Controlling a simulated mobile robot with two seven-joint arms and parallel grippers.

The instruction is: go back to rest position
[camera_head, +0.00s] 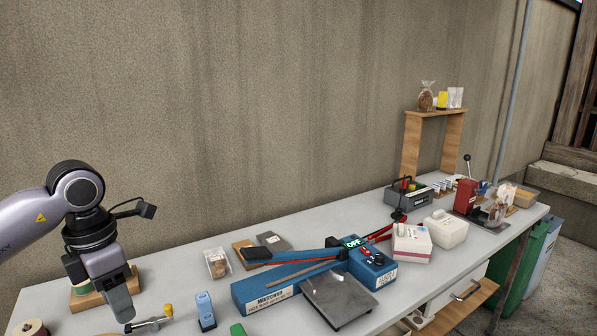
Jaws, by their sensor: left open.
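My left gripper (121,301) hangs down from the left arm at the left end of the table, above the grey-white tabletop (185,276). Its jaws are open, and nothing shows between them. The gripper partly hides a wooden block with a spool (82,287) behind it. A small tool with a yellow knob (168,310) lies just to the right of the fingers. I cannot tell if they touch it. My right gripper is outside the view.
A blue sealer (265,291) and a scale plate (337,297) fill the middle. White boxes (411,243), a red device (465,196) and a wooden shelf (433,112) stand right. The concrete wall (220,120) closes the back.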

